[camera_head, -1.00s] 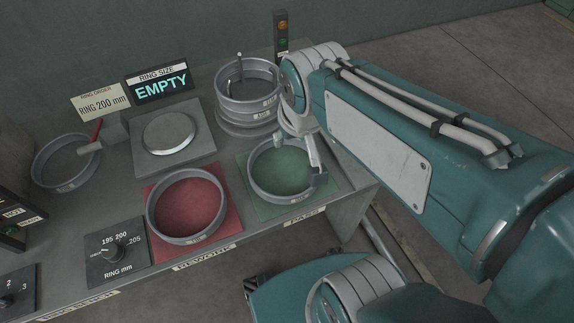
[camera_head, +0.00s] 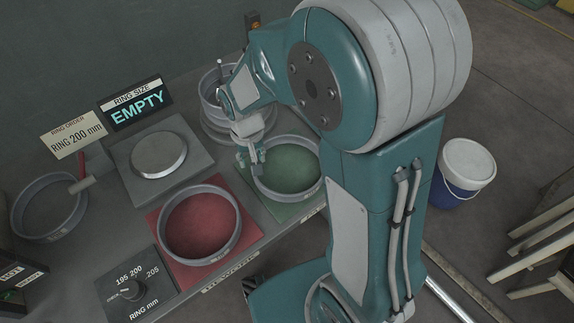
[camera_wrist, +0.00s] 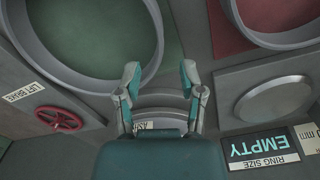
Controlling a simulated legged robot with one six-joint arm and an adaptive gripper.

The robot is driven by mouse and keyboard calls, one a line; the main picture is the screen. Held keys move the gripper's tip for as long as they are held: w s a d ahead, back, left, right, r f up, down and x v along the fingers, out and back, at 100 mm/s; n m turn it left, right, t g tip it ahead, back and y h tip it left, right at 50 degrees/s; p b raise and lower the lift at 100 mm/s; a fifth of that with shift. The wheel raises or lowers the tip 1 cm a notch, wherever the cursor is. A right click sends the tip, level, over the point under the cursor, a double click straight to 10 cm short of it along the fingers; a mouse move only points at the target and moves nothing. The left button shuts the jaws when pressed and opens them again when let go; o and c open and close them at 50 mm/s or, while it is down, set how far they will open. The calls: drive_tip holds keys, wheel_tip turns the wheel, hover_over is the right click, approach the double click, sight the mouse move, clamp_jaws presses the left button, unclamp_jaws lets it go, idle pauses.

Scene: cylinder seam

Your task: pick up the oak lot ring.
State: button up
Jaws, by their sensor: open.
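Several grey rings show, and I cannot tell which is the oak lot ring. A stack of rings (camera_head: 207,88) stands at the back of the bench, partly hidden by my arm. In the wrist view, the stack's curved edges (camera_wrist: 166,100) show between and beyond my fingers, with a small upside-down label that seems to read ASH. Single rings lie on the green pad (camera_head: 318,170), on the red pad (camera_head: 163,228) and at the far left (camera_head: 18,215). My gripper (camera_head: 250,157) is open and empty, above the bench between the stack and the green-pad ring.
A square plate with a round disc (camera_head: 159,155) sits left of the stack. Behind it are a display reading EMPTY (camera_head: 138,100) and a card reading RING 200 mm (camera_head: 75,137). A dial box (camera_head: 128,288) is at front. A red handwheel (camera_wrist: 59,119) shows in the wrist view.

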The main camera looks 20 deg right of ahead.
sight(255, 180)
drive_tip(key=shift+d+f, duration=0.3)
drive_tip(key=shift+f, duration=0.65)
drive_tip(key=f, duration=0.5)
drive_tip(key=shift+w+a+f, duration=0.1)
drive_tip(key=shift+w+a, duration=0.1)
drive_tip(key=shift+a, duration=0.15)
drive_tip(key=shift+f, duration=0.1)
drive_tip(key=shift+d, duration=0.3)
clamp_jaws()
drive_tip(key=shift+a, duration=0.1)
